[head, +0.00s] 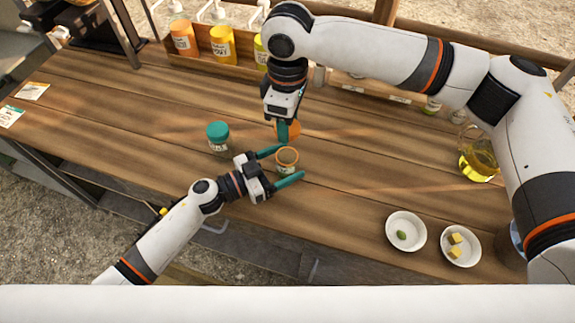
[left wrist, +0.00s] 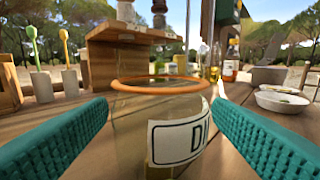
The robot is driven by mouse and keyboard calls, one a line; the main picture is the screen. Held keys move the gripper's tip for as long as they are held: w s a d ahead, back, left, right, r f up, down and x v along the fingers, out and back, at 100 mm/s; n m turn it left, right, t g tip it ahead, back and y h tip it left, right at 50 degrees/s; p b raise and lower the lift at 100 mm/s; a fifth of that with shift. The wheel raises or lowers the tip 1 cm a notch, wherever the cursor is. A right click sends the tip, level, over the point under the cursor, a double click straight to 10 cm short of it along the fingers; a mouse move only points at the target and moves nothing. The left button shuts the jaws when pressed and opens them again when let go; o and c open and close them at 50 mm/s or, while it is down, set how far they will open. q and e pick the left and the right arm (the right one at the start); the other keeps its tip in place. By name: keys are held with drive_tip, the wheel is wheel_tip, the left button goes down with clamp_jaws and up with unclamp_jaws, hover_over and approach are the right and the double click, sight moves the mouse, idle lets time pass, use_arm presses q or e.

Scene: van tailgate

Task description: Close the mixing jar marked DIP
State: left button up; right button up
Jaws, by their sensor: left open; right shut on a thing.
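The mixing jar (head: 287,166) is a small clear jar with an orange rim and no lid on it, upright on the wooden table. In the left wrist view the jar (left wrist: 140,125) fills the middle, and its white label shows "DI", the rest cut off by the curve. My left gripper (head: 289,166) is open, one teal finger on each side of the jar, with gaps visible. My right gripper (head: 284,136) points down just behind the jar, shut on an orange piece, likely the lid (head: 294,129), which its fingers partly hide.
A teal-lidded jar (head: 218,138) stands left of the mixing jar. Two white bowls (head: 392,232) with small food pieces and an oil jug (head: 478,168) are at right. Bottles in a wooden rack (head: 200,62) line the back.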

use_arm(q)
drive_tip(key=shift+w+d, duration=0.2)
drive_tip(key=shift+d, duration=0.2)
drive_tip(key=c, duration=1.5)
drive_tip(key=shift+o, duration=0.2)
use_arm(e)
hover_over(287, 146)
drive_tip(key=s, duration=0.2)
drive_tip(key=shift+f, duration=2.45)
drive_tip(key=shift+f, duration=0.1)
drive_tip(key=shift+f, duration=0.8)
drive_tip(key=shift+f, duration=0.55)
